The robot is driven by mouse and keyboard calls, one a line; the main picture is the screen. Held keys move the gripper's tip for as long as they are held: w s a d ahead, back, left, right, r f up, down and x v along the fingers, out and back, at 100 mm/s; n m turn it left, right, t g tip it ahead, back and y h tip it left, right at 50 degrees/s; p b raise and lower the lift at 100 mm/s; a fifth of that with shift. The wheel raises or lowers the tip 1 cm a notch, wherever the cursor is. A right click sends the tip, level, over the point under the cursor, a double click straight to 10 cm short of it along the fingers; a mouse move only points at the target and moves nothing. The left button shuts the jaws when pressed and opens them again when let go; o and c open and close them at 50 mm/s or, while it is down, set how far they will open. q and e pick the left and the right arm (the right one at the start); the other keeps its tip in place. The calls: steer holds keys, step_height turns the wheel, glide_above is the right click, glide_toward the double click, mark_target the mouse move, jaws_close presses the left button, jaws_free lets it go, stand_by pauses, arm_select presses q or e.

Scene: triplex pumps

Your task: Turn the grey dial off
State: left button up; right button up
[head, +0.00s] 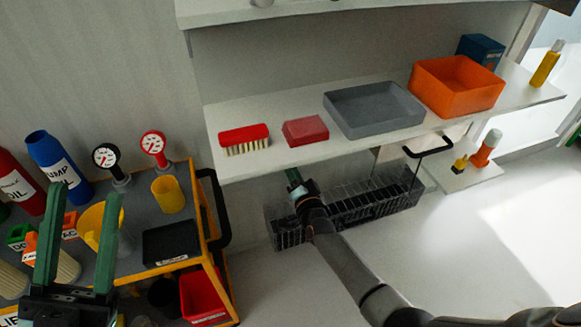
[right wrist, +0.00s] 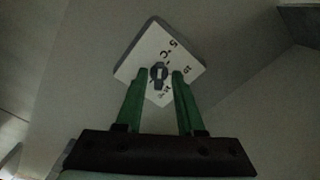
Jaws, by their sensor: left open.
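The grey dial (right wrist: 158,73) is a dark knob on a tilted white plate (right wrist: 163,50) with printed numbers, seen in the right wrist view. My right gripper (right wrist: 159,76) is open, its green fingertips on either side of the knob with a gap showing; I cannot tell whether they touch it. In the head view my right gripper (head: 294,180) reaches under the front edge of the shelf, and the dial is hidden there. My left gripper (head: 80,208) is open and empty in front of the cart at the lower left.
The cart (head: 215,243) holds gauges, bottles, a yellow cup and a black tray. The white shelf (head: 220,168) carries a red brush, a red block, a grey tray and an orange bin. A dark wire basket (head: 375,205) is below it. Floor at right (head: 500,235) is clear.

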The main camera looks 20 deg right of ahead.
steer(key=shift+o, duration=0.3)
steer(key=shift+s, duration=0.15)
arm_select(q)
steer(key=shift+w+a+f+n+y+p, duration=0.1)
steer(key=shift+w+a+n+y+p, duration=0.1)
steer(key=shift+w+n+y+p, duration=0.75)
steer(key=shift+w+a+f+n+y+p, duration=0.15)
steer(key=shift+w+n+y+p, duration=0.35)
steer(key=shift+y+p, duration=0.7)
arm_select(e)
steer(key=s, duration=1.2)
steer(key=shift+s+d, duration=0.15)
steer(key=shift+d, duration=0.05)
arm_select(q)
steer(key=shift+r, duration=0.2)
